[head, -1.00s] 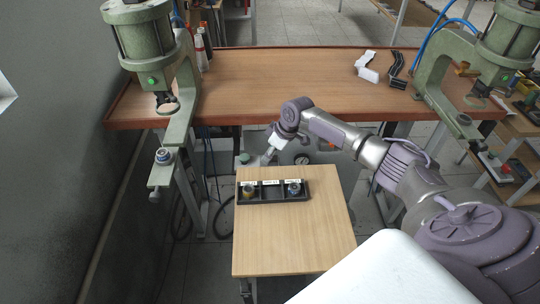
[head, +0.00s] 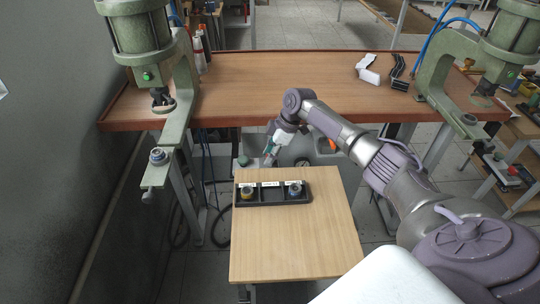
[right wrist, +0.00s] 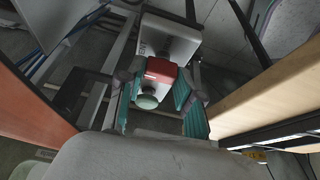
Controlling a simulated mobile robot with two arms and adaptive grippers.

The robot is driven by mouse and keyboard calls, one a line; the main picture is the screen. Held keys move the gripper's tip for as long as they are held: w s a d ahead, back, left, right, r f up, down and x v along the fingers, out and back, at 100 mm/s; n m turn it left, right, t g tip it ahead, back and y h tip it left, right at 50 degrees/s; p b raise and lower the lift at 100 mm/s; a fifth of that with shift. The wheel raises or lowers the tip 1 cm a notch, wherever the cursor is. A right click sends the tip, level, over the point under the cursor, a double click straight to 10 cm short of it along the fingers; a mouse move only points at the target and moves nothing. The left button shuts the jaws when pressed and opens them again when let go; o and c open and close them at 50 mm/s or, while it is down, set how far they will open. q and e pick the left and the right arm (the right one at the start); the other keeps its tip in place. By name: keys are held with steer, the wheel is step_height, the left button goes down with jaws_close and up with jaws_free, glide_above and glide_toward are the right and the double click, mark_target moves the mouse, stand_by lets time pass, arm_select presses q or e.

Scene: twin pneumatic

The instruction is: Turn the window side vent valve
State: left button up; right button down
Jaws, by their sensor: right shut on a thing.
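A vent valve shows in the right wrist view as a red block (right wrist: 161,71) with a pale green round knob (right wrist: 147,101) on a light grey body (right wrist: 168,38) with lettering that looks like "VENT". My right gripper (right wrist: 158,108) has its teal fingers on either side of the red part and is shut on it. In the head view my right gripper (head: 270,155) is below the workbench's front edge, just behind the small table, and the valve is hidden or too small to tell. My left gripper is not in view.
The small wooden table (head: 300,235) holds a black tray (head: 268,203) with small fittings. Green presses stand at the left (head: 180,85) and right (head: 437,85) of the workbench (head: 280,80). A dark wall (head: 50,180) closes off the left.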

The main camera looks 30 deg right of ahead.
steer(key=c, duration=0.8)
jaws_free()
steer(key=shift+o, duration=0.2)
steer(key=v, duration=1.2)
